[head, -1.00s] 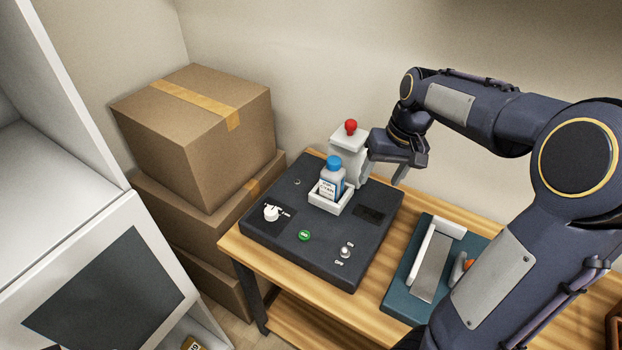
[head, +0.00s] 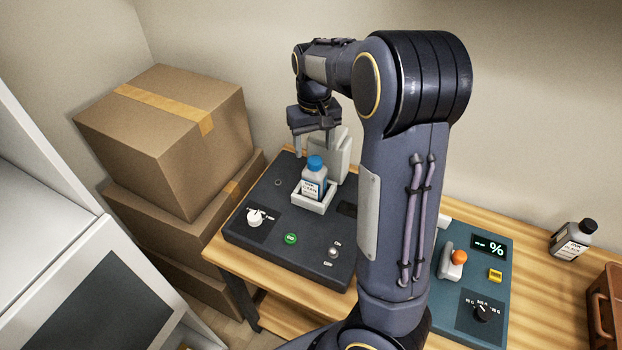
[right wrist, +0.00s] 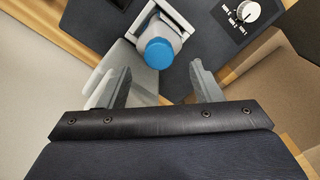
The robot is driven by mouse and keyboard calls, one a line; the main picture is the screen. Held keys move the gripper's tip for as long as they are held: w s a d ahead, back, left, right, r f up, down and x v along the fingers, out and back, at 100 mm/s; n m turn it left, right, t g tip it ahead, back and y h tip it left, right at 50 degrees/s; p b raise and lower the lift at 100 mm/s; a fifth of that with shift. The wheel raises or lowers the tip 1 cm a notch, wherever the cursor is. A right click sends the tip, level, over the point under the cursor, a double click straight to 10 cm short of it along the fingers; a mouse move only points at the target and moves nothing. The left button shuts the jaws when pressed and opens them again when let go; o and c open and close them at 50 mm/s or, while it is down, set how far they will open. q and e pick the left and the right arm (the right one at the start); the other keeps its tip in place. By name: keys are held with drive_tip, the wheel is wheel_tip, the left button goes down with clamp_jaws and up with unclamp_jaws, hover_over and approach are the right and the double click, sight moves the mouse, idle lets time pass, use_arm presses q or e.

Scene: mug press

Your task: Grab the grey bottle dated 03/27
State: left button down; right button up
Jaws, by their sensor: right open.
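A grey bottle with a blue cap and a white label (head: 313,186) stands upright in a small white square holder (head: 325,205) on a black machine. Its label is too small to read a date. A second grey bottle with a black cap (head: 568,243) stands at the far right; its date is also unreadable. My right gripper (head: 315,143) is open and empty, above and just behind the blue-capped bottle. In the right wrist view, the blue cap (right wrist: 159,53) shows just ahead of the open fingers (right wrist: 160,75). My left gripper is not in view.
The black machine (head: 265,233) has a white dial, a green button and a switch. Its white upright part (head: 343,160) stands close to the gripper. A teal device (head: 460,300) and a brown crate (head: 604,300) lie to the right. Cardboard boxes (head: 165,140) are stacked at left.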

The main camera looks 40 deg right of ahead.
sight(315, 159)
drive_tip(key=f, duration=0.5)
drive_tip(key=shift+s+f+p, duration=0.2)
drive_tip(key=shift+s+p, duration=0.05)
drive_tip(key=shift+p, duration=0.1)
drive_tip(key=shift+c, duration=0.3)
clamp_jaws()
